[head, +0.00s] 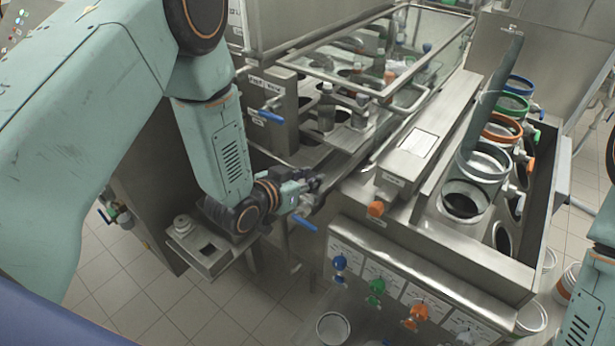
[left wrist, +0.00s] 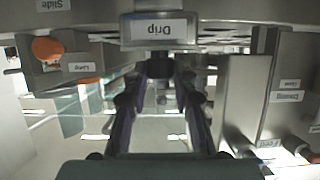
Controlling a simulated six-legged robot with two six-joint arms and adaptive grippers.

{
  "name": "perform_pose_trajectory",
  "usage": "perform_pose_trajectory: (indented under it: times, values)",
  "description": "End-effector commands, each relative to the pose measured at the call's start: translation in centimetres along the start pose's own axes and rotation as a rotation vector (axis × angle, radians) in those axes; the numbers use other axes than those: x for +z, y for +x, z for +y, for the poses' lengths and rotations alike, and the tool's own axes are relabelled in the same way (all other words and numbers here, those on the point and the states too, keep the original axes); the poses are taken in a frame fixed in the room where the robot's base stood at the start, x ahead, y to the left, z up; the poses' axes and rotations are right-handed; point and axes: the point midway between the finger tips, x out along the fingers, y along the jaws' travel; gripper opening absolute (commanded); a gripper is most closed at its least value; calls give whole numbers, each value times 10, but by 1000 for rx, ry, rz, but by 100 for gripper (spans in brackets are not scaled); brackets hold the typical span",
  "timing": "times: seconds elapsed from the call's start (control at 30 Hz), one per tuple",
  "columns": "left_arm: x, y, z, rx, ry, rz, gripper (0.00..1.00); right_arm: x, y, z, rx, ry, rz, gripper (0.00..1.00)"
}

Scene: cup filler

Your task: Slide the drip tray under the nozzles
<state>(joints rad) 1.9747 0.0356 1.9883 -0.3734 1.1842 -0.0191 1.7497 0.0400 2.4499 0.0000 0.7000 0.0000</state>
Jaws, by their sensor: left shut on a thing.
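The drip tray (left wrist: 160,29) shows in the left wrist view as a steel front with an upside-down "Drip" label. My left gripper (left wrist: 160,68) is shut on its front just below that label. In the head view the left gripper (head: 314,190) is at the front edge of the filling machine, and I cannot clearly make out the tray's outline there. Several nozzles (head: 362,101) with white and orange parts stand in the steel frame behind the gripper. How far the tray sits under them is hidden by the frame and my arm. My right gripper is not in view.
A blue-handled lever (head: 303,223) is close beside the left gripper. An orange knob (head: 375,209) is to its right, and it shows in the left wrist view (left wrist: 47,48) too. A steel container unit with coloured rings (head: 502,128) is at right. A white bucket (head: 333,328) stands below.

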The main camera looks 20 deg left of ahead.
Motion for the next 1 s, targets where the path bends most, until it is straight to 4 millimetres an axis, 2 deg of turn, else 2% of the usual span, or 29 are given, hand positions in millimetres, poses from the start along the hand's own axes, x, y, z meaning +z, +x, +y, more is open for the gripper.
perform_pose_trajectory:
  times: [0.4,0.43,0.6,0.7,1.0]
  values:
    - [-3,0,0,7,5,8,0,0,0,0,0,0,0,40]
    - [-3,0,0,7,5,7,29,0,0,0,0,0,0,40]
    - [-2,0,-1,4,4,6,44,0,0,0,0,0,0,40]
    - [-2,0,-1,3,3,4,50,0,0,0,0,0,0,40]
    - [-1,-2,0,1,1,2,50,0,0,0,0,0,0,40]
